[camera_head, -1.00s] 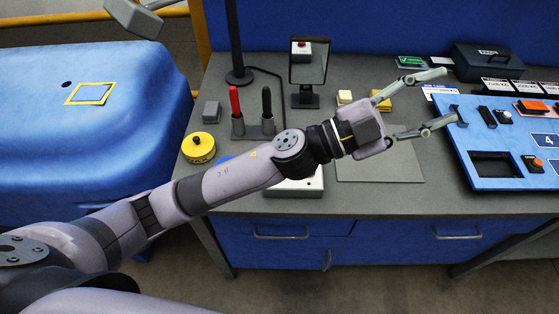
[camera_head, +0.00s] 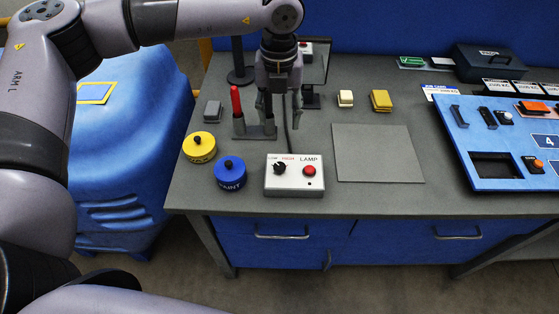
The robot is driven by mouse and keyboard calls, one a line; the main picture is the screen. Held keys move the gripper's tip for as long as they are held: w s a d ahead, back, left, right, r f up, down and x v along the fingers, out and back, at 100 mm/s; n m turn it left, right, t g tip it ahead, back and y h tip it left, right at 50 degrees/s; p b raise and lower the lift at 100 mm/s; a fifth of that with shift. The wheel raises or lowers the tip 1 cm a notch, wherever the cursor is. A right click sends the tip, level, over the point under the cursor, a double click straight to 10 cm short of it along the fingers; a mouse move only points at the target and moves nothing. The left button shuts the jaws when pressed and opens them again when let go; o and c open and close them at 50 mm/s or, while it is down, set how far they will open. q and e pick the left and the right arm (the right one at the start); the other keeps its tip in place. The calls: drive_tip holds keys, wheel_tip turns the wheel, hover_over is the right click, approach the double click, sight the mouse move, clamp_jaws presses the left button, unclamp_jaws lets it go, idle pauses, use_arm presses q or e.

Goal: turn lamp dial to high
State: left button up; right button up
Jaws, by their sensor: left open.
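The lamp box (camera_head: 293,187) is a small light-grey box near the front edge of the bench. It carries a black dial (camera_head: 280,168) at its left, under LOW and HIGH labels, and a red button (camera_head: 310,171) at its right. Which label the dial points to is too small to tell. My left gripper (camera_head: 281,110) points down behind the lamp box as seen from here. Its fingers are apart with nothing between them, and it is clear of the dial. My right gripper is not in view.
A stand with a red-handled tool (camera_head: 236,101) is close to the left gripper's fingers. Yellow (camera_head: 199,151) and blue (camera_head: 230,179) round tins sit left of the lamp box. A bare grey plate (camera_head: 378,155) and a blue panel (camera_head: 480,175) lie to the right.

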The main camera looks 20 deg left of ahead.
sight(280, 166)
use_arm(q)
wheel_tip(280, 166, down, 16)
drive_tip(key=p, duration=0.5)
drive_tip(key=shift+f+p, duration=0.35)
drive_tip(key=shift+f, duration=0.25)
drive_tip(key=shift+c, duration=0.4)
clamp_jaws()
